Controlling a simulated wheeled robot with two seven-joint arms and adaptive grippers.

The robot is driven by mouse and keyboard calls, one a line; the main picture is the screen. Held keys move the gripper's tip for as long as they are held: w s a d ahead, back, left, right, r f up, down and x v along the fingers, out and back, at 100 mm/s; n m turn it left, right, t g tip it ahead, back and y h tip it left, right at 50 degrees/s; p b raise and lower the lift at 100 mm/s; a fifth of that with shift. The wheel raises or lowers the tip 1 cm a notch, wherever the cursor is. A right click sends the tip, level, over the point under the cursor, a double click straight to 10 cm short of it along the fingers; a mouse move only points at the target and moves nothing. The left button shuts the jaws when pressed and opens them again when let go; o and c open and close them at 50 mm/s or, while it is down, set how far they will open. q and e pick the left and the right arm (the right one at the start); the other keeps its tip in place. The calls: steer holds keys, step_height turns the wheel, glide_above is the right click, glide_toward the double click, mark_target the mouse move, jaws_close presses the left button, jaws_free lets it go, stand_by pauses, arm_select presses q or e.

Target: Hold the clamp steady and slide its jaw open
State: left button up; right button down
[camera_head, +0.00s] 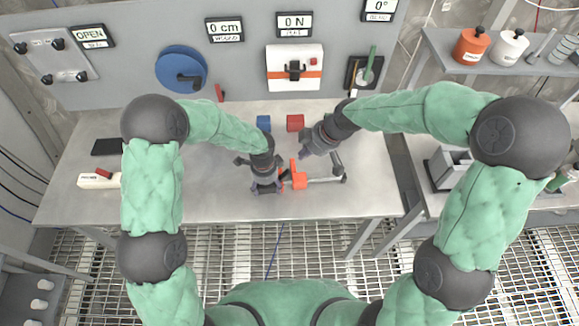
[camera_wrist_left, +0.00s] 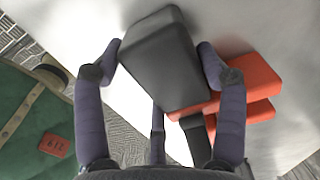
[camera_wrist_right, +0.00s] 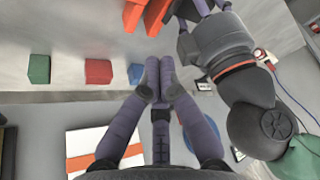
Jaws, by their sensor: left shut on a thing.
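The clamp (camera_head: 300,180) lies on the steel table, with orange jaw parts and a grey bar running right to a dark end piece (camera_head: 339,168). My left gripper (camera_head: 266,184) is at its left end. In the left wrist view, my left gripper's fingers (camera_wrist_left: 160,60) stand on both sides of a dark grey block (camera_wrist_left: 165,62) and are shut on it; orange parts (camera_wrist_left: 248,88) show beside them. My right gripper (camera_head: 304,153) is above the table, just behind the orange part. In the right wrist view its fingers (camera_wrist_right: 160,75) are together and empty, apart from the orange parts (camera_wrist_right: 145,14).
A blue cube (camera_head: 264,122) and a red cube (camera_head: 295,122) sit behind the grippers; a green cube (camera_wrist_right: 39,69) shows in the right wrist view. A panel with a blue wheel (camera_head: 176,68) stands at the back.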

arm_select(q)
steer(key=shift+f, duration=0.1)
arm_select(e)
steer(key=shift+w+d+f+n+g+y, duration=0.9)
steer(key=shift+w+f+n+g+y, duration=0.85)
steer(key=shift+f+n, duration=1.2)
steer(key=shift+n+t, duration=0.25)
steer(key=shift+t, duration=0.2)
steer(key=x, duration=0.9)
steer(key=shift+w+a+f, duration=0.2)
steer(key=shift+w+f, duration=0.05)
steer(key=d, duration=0.7)
steer(key=shift+w+d, duration=0.3)
steer(key=shift+d, duration=0.1)
steer(key=v, duration=1)
steer(key=shift+r, duration=0.1)
